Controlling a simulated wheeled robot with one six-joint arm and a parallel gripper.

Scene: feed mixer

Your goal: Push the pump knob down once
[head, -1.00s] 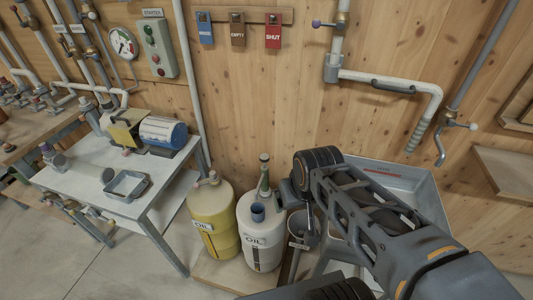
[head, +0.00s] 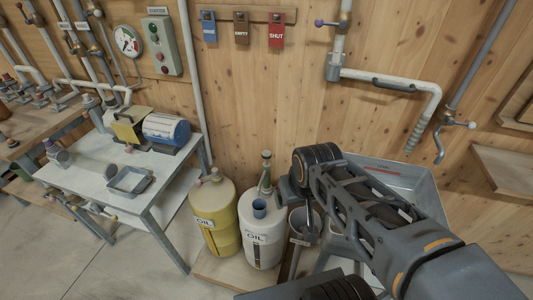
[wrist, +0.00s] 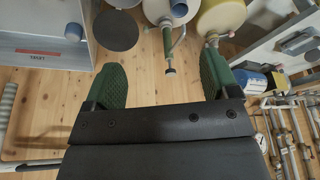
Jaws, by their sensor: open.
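The pump knob (head: 266,154) is a small dark cap on top of a green upright pump (head: 265,175). The pump stands on the white oil drum (head: 262,235), beside a blue cup (head: 259,208). In the wrist view the knob (wrist: 170,72) shows between my open fingers across the picture, with the pump (wrist: 167,40) and white drum (wrist: 156,8) beyond it. My gripper (wrist: 163,77) is open and empty, with green pads. I cannot tell its height above the knob, and no contact shows. In the head view my arm hides much of the gripper, just right of the pump.
A yellow oil drum (head: 214,218) stands close left of the white one. A dark bucket (head: 303,222) and a grey metal bin (head: 408,178) are on the right. A work table (head: 165,187) is on the left, and the wooden wall (head: 260,90) is behind.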

